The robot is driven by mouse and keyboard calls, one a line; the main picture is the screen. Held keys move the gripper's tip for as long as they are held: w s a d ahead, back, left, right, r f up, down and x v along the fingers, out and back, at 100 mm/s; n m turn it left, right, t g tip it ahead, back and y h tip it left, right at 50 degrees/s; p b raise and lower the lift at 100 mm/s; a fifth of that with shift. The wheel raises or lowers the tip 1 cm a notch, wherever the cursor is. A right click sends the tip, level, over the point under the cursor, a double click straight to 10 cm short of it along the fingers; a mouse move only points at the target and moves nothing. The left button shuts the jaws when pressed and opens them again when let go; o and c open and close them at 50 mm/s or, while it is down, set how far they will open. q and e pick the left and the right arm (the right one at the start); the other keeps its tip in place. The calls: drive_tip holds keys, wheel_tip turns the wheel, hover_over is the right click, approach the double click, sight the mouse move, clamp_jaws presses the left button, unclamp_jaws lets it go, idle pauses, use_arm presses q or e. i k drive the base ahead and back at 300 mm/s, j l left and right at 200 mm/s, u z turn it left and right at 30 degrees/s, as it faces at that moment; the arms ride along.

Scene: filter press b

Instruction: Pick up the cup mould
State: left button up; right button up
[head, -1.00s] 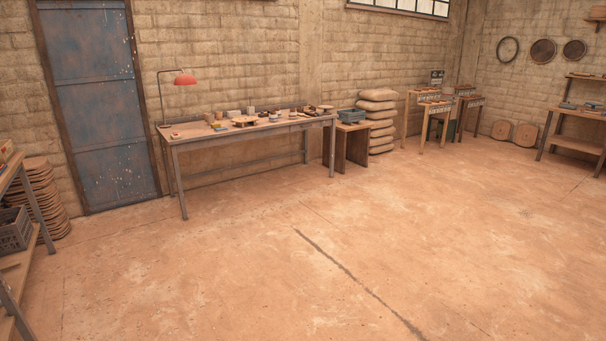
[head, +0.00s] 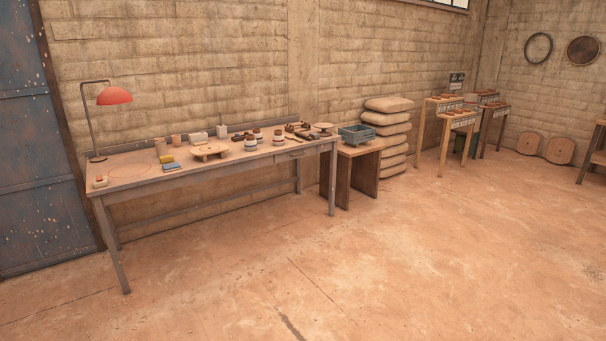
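Several small items stand on the long workbench (head: 130,181) against the brick wall. Toward its back are a pale whitish block (head: 197,139), another pale block (head: 221,131) and tan cylinders, one of them a short tan cylinder (head: 176,141). Any of these could be the cup mould; they are too small to tell which. A round wooden stand (head: 209,151) is in front of them. Neither of my grippers is in view.
A red lamp (head: 115,96) stands at the bench's left end. A low wooden side table (head: 362,148) with a blue-grey crate (head: 357,134) adjoins its right end, with stacked sacks (head: 389,118) behind. The floor (head: 400,270) in front is clear.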

sight(278, 141)
drive_tip(key=i, duration=3.25)
